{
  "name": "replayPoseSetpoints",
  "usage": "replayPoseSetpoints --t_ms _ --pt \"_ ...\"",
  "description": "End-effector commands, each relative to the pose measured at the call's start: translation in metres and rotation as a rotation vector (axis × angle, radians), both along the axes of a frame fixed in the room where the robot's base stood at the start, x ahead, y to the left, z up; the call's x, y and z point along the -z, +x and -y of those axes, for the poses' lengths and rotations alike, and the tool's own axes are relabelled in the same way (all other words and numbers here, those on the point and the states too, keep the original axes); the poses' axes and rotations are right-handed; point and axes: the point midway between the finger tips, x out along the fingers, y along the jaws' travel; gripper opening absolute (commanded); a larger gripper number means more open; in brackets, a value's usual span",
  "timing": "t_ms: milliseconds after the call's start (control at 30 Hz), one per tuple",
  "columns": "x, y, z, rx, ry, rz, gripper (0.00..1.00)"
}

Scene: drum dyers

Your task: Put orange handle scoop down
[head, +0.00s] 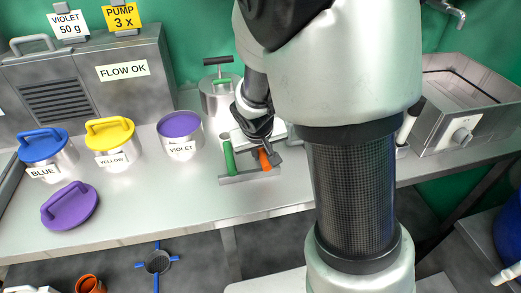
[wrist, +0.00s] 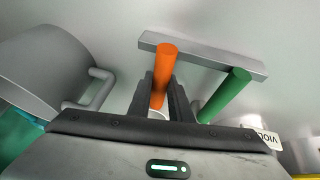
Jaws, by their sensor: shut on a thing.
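My gripper (wrist: 162,95) is shut on the orange handle (wrist: 165,62) of the orange handle scoop, which stands between its two fingers in the wrist view. In the head view the orange handle (head: 265,159) shows just below my gripper (head: 262,146), and my arm hides part of the area. The handle's end is at a grey bar rack (head: 236,180) on the bench; I cannot tell whether it touches. The scoop's bowl is mostly hidden. A green handle (head: 229,157) stands at the left of the same rack; it also shows in the wrist view (wrist: 226,95).
An uncovered violet jar (head: 181,148) stands left of the rack, with its purple lid (head: 70,207) lying on the bench. Yellow (head: 112,157) and blue (head: 50,168) lidded jars stand further left. A metal pot (head: 216,100) is behind. A steel basin (head: 455,130) is at right.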

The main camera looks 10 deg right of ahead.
Motion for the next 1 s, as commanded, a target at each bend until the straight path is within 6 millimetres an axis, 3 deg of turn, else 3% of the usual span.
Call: replayPoseSetpoints --t_ms 233,267,367,767,1000 --pt "0.004 0.0 0.0 0.001 0.0 0.001 0.0" --pt "0.002 0.0 0.0 0.001 0.0 0.0 0.23" --pt "0.002 0.0 0.0 0.001 0.0 0.0 0.37" --pt "-0.006 -0.001 -0.001 -0.001 0.001 0.002 0.37" --pt "-0.05 -0.02 -0.01 -0.002 0.004 0.005 0.37"
